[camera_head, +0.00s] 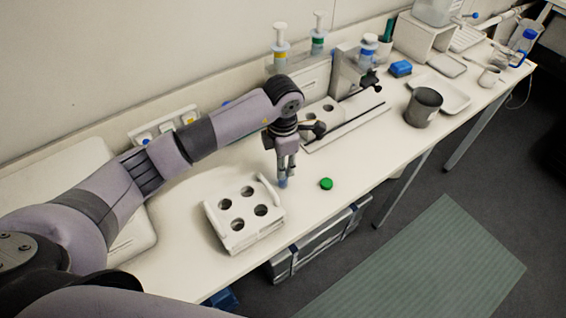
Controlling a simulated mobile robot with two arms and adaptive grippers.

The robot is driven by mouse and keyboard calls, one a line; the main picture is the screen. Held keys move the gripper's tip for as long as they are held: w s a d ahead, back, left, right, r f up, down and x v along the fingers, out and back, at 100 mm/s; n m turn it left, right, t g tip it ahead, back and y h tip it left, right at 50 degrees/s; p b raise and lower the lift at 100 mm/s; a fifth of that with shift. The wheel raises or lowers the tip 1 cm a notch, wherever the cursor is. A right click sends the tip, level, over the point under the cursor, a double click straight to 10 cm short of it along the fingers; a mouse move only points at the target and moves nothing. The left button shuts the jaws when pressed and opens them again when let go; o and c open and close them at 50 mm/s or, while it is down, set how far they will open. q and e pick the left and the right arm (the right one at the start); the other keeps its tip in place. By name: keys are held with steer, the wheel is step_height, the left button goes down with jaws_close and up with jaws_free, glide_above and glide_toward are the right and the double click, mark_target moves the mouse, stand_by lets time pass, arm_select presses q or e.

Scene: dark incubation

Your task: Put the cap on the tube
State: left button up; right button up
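A green cap (326,184) lies on the white bench, a little right of my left gripper. My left gripper (284,172) points straight down just above the bench. Its fingers are closed around a small bluish, translucent tube (283,182). Only the lower part of the tube shows below the fingertips, and its top is hidden by the fingers. I cannot tell whether its bottom touches the bench. My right gripper is not in view.
A white rack (234,243) with several round holes stands left of the gripper. Behind the gripper is a stand with a black rod (345,126). A grey metal cup (423,107) and a white tray (455,98) stand to the right. The bench around the cap is clear.

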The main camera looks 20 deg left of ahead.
arm_select(q)
steer(key=o, duration=0.4)
steer(key=shift+r, duration=0.15)
steer(key=shift+r, duration=0.15)
step_height(320, 180, up, 11)
steer(key=b, duration=0.3)
steer(key=shift+w+b, duration=0.1)
steer(key=shift+b, duration=0.3)
steer(key=shift+r, duration=0.4)
